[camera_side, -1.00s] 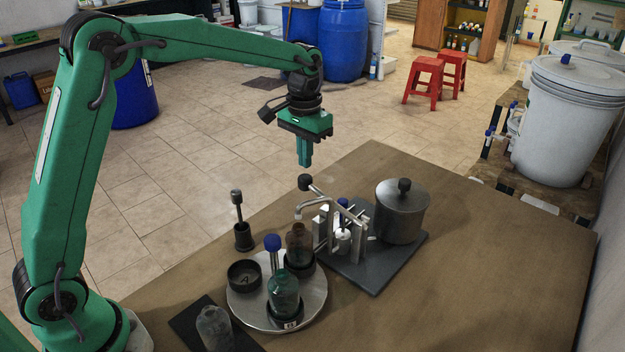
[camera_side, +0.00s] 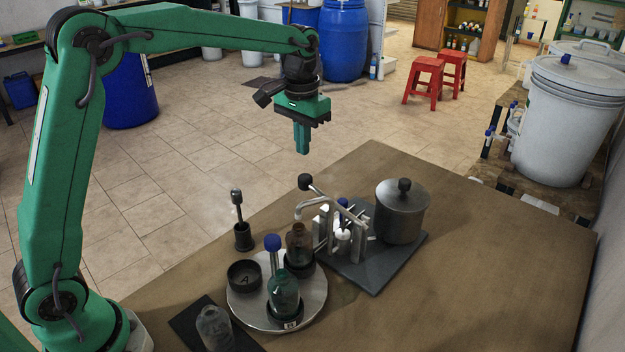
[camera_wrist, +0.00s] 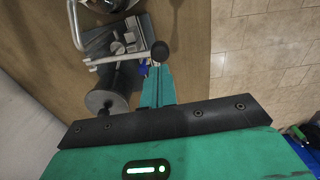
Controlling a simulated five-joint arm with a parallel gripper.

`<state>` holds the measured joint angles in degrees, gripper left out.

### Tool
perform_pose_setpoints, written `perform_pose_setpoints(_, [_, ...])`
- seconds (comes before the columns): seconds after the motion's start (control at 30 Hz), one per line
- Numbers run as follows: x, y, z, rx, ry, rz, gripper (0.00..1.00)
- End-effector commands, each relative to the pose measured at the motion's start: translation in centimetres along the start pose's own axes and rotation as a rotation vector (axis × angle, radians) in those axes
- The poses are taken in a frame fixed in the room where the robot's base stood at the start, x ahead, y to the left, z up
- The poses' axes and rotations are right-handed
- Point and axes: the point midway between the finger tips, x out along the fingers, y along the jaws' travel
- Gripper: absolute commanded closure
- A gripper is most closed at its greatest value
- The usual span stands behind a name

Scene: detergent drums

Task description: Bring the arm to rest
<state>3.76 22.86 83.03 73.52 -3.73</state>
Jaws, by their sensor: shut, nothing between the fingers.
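My gripper (camera_side: 302,150) is green with its fingers pressed together, pointing down, and it holds nothing. In the side view it hangs in the air above and behind the far edge of the table, clear of everything on it. In the wrist view my gripper (camera_wrist: 157,72) shows from above with its fingers shut, over the table's edge near the pump fixture's dark knob.
The brown table (camera_side: 470,270) bears a round metal plate (camera_side: 245,307) with bottles, a pump fixture (camera_side: 340,228) and a lidded metal pot (camera_side: 401,212) on a dark board. A dark stirrer stand (camera_side: 243,236) stands behind the plate. The table's right side is bare.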

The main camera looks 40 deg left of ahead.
Motion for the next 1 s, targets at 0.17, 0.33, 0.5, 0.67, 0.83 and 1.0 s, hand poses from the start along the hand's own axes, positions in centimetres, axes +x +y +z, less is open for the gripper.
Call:
perform_pose_setpoints(0.17, [-1.6, -0.4, 1.8, -0.001, 0.035, 0.002, 1.00])
perform_pose_setpoints(0.33, [-3.4, -0.8, 4.5, -0.001, 0.085, 0.004, 1.00])
perform_pose_setpoints(0.5, [-4.9, -1.3, 7.6, -0.001, 0.138, 0.006, 1.00])
perform_pose_setpoints(0.67, [-5.8, -1.7, 10.6, -0.001, 0.188, 0.007, 1.00])
perform_pose_setpoints(0.83, [-6.3, -2.1, 13.8, -0.001, 0.243, 0.007, 1.00])
perform_pose_setpoints(1.0, [-6.3, -2.4, 17.1, -0.001, 0.296, 0.007, 1.00])
